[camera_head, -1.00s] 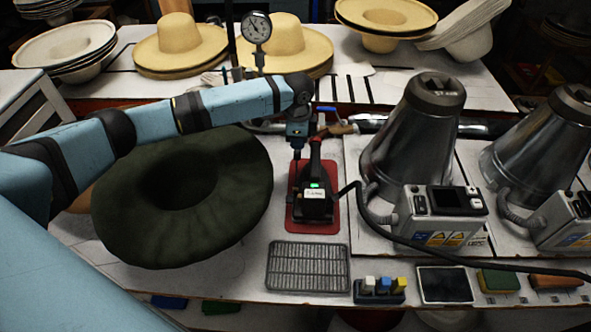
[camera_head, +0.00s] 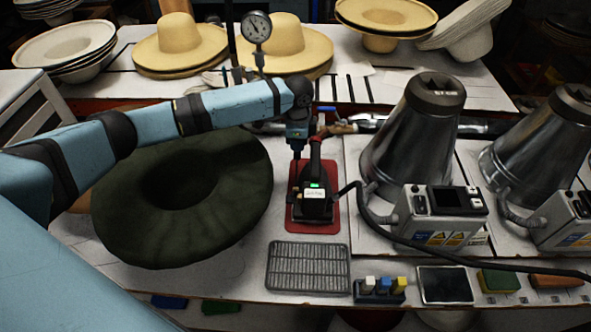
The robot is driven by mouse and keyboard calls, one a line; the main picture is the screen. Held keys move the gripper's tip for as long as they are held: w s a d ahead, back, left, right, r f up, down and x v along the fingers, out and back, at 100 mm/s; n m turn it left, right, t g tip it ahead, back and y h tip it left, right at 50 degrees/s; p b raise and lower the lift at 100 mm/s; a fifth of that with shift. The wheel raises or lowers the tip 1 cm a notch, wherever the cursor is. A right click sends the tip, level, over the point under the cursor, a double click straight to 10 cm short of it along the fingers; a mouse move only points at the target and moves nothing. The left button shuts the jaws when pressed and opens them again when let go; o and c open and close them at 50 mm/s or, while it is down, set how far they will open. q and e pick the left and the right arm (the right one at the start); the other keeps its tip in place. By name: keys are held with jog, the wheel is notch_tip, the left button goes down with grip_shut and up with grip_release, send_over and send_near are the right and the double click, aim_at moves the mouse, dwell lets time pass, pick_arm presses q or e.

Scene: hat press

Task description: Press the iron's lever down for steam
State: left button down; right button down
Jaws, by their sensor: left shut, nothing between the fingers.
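The iron (camera_head: 314,190) is dark, with a small green light and a white label on its near end. It stands on a red pad (camera_head: 328,228) in the middle of the table. Its lever is too small and dark to make out. My left gripper (camera_head: 297,166) points down at the iron's left side, close to its handle. It is shut with nothing held. I cannot tell whether its tips touch the iron. My right gripper is not in view.
A large dark green hat (camera_head: 240,205) lies left of the iron, under my left arm. A metal rack (camera_head: 308,267) lies in front. A metal cone (camera_head: 410,140) and a grey control box (camera_head: 440,213) stand to the right, with a black cable (camera_head: 353,190) running near the iron.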

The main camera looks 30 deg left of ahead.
aim_at(297, 153)
pick_arm(q)
jog(key=shift+f, duration=1.55)
notch_tip(297, 153, up, 3)
jog(key=p, duration=0.3)
jog(key=shift+r, duration=0.1)
notch_tip(297, 153, up, 4)
jog(key=p, duration=0.4)
jog(key=shift+p, duration=0.4)
jog(key=shift+s, duration=0.1)
